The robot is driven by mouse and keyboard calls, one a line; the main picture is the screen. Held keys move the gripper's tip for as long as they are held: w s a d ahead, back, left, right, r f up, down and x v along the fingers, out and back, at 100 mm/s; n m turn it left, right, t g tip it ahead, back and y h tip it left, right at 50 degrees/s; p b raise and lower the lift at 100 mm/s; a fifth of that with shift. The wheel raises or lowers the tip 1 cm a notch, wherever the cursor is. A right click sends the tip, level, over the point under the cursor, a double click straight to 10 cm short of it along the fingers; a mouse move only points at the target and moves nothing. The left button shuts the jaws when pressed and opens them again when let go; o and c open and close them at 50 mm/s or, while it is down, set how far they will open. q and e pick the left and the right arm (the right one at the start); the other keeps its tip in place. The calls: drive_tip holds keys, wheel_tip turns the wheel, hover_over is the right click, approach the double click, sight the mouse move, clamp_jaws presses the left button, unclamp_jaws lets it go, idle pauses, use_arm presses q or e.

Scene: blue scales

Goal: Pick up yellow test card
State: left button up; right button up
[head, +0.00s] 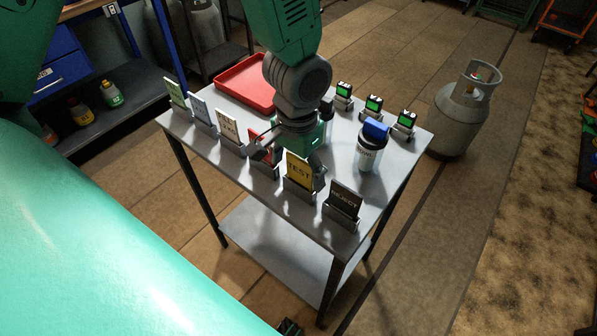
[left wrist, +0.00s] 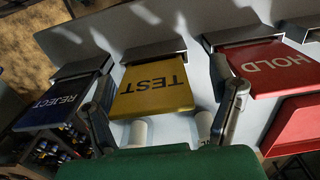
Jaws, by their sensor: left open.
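The yellow test card (head: 299,171) stands in a small grey holder at the near edge of the grey table. It also shows in the left wrist view (left wrist: 152,92), lettered TEST. My left gripper (head: 292,163) is at the card, reaching down from above. In the left wrist view its open fingers (left wrist: 160,95) stand on either side of the yellow card, one towards the reject card and one towards the hold card. I cannot tell whether either finger touches the card. My right gripper is not in view.
A dark reject card (head: 345,200) and a red hold card (head: 263,153) flank the yellow one closely. More cards stand further left. A blue-lidded bottle (head: 371,147), a red tray (head: 246,84) and small green-screen devices (head: 374,106) are on the table (head: 392,185). A gas cylinder (head: 462,115) stands right.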

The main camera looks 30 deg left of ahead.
use_arm(q)
drive_tip(key=shift+s+d+r, duration=0.1)
drive_tip(key=shift+d, duration=0.2)
drive_tip(key=c, duration=0.7)
drive_tip(key=shift+d, duration=0.15)
drive_tip(key=c, duration=0.4)
drive_tip(key=shift+d, duration=0.1)
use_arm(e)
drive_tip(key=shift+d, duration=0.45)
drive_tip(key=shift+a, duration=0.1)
